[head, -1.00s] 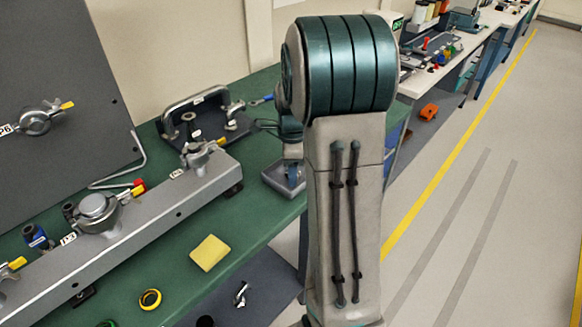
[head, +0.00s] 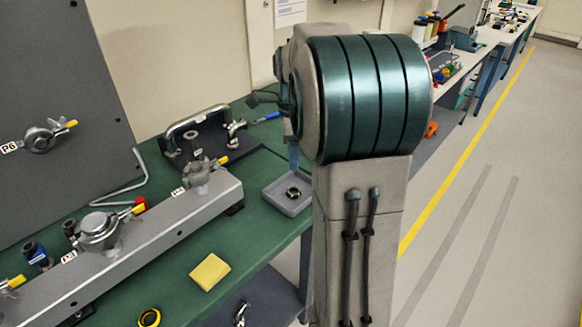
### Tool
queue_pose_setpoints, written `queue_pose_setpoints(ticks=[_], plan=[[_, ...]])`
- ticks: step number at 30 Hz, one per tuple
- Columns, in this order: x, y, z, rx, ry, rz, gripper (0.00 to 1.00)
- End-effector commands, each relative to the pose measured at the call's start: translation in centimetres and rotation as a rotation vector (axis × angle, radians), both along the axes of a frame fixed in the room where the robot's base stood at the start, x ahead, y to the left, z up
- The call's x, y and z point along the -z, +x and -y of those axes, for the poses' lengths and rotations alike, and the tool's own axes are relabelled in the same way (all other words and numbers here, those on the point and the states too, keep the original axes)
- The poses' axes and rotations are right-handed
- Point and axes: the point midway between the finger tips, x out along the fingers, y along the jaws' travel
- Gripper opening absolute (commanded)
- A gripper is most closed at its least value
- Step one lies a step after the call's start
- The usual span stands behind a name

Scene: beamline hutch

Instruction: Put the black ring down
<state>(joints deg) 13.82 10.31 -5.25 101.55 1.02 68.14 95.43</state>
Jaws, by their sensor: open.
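The black ring (head: 293,192) lies flat inside a shallow grey square tray (head: 271,198) near the right edge of the green bench. My gripper (head: 293,160) is above the tray and clear of the ring. It is open and empty, though my own arm hides most of it. Only a dark part of the hand and a bluish finger area show left of the arm link.
A grey rail (head: 140,248) with clamps runs along the green bench (head: 245,240). A black base with a handle (head: 205,140) stands behind the tray. A yellow pad (head: 210,272) and a yellow ring (head: 149,317) lie in front. The floor at right is clear.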

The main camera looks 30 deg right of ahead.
Motion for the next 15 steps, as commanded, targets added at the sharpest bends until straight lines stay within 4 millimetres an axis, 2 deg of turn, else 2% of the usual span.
queue_pose_setpoints(ticks=[5,10,15], plan=[[-0.9,-1.6,-1.8,-0.171,-0.004,0.022,0.57],[-1.3,-5.5,-5.7,-0.602,-0.030,0.076,0.57],[-0.8,-10.1,-9.3,-1.084,-0.084,0.122,0.57]])
